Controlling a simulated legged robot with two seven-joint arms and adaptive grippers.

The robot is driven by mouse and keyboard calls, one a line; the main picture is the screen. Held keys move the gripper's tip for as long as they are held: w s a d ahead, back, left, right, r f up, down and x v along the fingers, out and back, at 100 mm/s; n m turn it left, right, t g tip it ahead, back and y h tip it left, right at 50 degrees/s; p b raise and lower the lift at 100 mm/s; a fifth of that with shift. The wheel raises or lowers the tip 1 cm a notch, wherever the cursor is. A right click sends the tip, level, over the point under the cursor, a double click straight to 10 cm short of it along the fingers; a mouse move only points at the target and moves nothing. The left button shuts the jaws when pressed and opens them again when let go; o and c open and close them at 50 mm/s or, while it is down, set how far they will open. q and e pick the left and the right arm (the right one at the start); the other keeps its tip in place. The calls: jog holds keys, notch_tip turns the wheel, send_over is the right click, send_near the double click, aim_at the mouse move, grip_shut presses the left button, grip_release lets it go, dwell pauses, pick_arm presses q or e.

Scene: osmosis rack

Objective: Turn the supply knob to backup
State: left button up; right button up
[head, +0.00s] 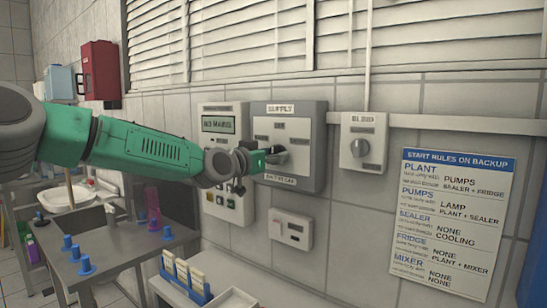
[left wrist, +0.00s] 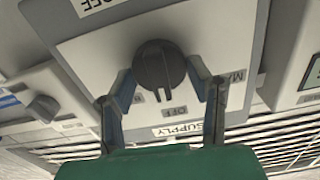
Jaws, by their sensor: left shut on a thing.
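The supply knob (left wrist: 158,65) is a dark round knob on the grey SUPPLY panel (head: 306,125), turned over in the left wrist view. Its ridge with pale marks faces the OFF label (left wrist: 172,111), slightly toward the B label side. A label starting with MA is on the other side. My left gripper (head: 277,157) reaches the panel from the left in the head view. In the left wrist view its two fingers (left wrist: 163,78) are on either side of the knob, shut on it. In the head view the gripper partly hides the knob. My right gripper is not in view.
A BLEED knob box (head: 363,142) is at right, beside a printed rules sign (head: 452,212). A small white box (head: 290,229) and a shelf with a blue rack (head: 187,280) are below.

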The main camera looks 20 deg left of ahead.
pick_arm(q)
jog(key=m+b, duration=0.2)
jog(key=m, duration=0.3)
jog(key=shift+d+m, duration=0.1)
jog(key=shift+m, duration=0.3)
jog(key=m+b, duration=0.2)
jog(key=m, duration=0.3)
jog(key=shift+f, duration=0.1)
jog(key=shift+m, duration=0.4)
jog(key=o, duration=1.2)
jog(key=shift+c, duration=0.2)
jog(key=shift+s, duration=0.1)
jog(key=v, duration=1.1)
jog(key=shift+s, duration=0.4)
